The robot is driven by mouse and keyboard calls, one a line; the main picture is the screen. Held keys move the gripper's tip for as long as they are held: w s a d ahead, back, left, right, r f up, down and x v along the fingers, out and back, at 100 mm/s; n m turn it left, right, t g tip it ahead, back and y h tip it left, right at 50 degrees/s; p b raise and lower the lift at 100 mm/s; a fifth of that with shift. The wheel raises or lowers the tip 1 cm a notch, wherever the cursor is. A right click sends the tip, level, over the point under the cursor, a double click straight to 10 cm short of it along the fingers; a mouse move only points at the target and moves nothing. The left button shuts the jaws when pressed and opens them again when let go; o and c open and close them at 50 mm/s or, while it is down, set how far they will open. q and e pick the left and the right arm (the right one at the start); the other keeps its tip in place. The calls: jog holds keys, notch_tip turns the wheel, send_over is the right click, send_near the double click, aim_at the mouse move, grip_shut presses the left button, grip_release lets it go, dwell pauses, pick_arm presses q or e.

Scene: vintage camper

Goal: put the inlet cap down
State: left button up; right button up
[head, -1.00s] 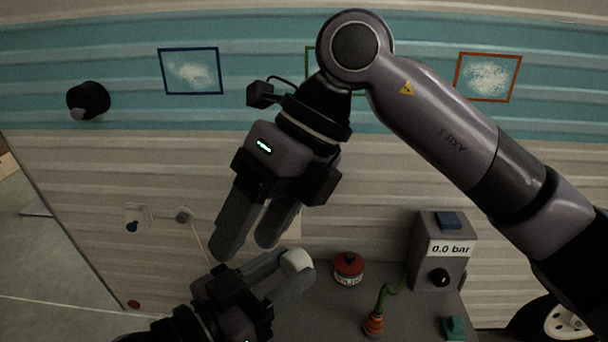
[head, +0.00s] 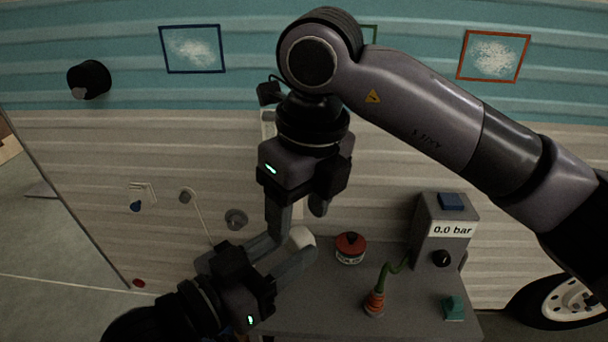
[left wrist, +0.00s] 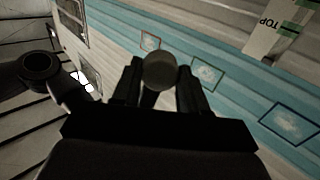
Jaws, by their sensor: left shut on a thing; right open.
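The inlet cap (head: 301,238) is a small pale round piece. My left gripper (head: 296,246), low in the head view, is shut on it and holds it between its fingertips, above the left part of the grey table. In the left wrist view the cap (left wrist: 160,71) shows as a grey disc between the two dark fingers. My right gripper (head: 298,222) is open and points down just above and behind the cap. One of its fingers overlaps the left fingers in the picture, and I cannot tell whether they touch.
A round grey fitting (head: 237,219) is on the camper wall. The table's front middle is clear.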

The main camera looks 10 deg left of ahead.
aim_at(297, 231)
jog(key=shift+w+a+f, duration=0.1)
jog(key=shift+f, duration=0.85)
jog(key=shift+w+a+f, duration=0.1)
jog(key=shift+f, duration=0.85)
grip_shut()
pick_arm(q)
jog(key=o, duration=1.3)
